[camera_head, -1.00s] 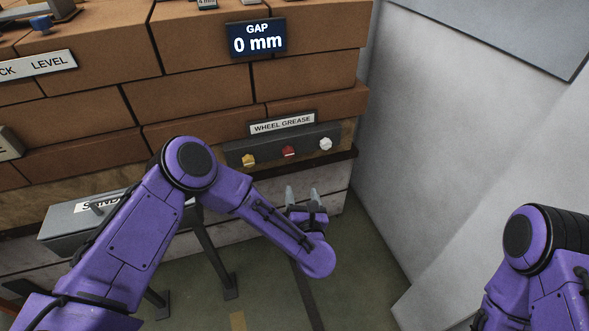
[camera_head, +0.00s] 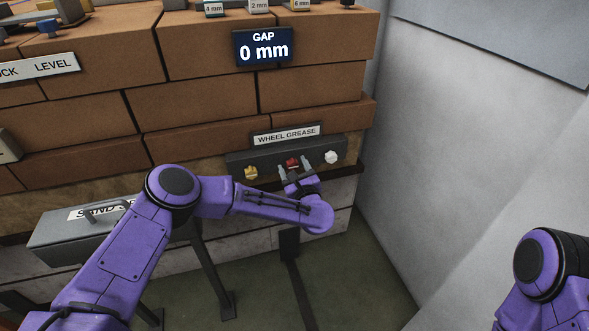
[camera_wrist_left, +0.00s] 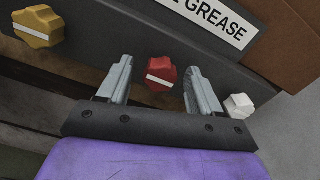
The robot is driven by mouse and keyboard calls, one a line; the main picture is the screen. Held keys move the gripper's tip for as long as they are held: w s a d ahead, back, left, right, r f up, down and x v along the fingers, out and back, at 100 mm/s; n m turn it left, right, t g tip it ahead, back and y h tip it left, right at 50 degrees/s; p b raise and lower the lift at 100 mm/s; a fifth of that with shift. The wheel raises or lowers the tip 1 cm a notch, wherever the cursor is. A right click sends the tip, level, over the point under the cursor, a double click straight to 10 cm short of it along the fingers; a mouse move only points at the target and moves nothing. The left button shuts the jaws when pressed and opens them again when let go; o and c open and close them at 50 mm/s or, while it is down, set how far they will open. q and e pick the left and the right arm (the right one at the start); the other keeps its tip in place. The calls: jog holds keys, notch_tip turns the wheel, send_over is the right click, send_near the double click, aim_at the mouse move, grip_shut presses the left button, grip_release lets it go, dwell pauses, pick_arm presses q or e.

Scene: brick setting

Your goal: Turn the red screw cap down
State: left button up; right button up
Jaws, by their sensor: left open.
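The red screw cap (camera_head: 292,162) sits in the middle of a dark panel (camera_head: 311,148) under a "WHEEL GREASE" label. In the left wrist view the red cap (camera_wrist_left: 161,74) has a white stripe, slightly tilted. My left gripper (camera_head: 295,173) is open just in front of it. In the wrist view the fingers of my left gripper (camera_wrist_left: 158,80) stand on both sides of the red cap, with a gap on each side. My right gripper is out of view; only part of the right arm shows.
A yellow cap (camera_head: 251,173) is left of the red one and a white cap (camera_head: 331,157) is right. A grey box (camera_head: 75,237) is at lower left. A grey wall (camera_head: 450,150) stands at right. A "GAP 0 mm" display (camera_head: 264,47) is above.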

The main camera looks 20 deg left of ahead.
pick_arm(q)
jog(key=c, duration=1.1)
jog(key=shift+o, duration=0.2)
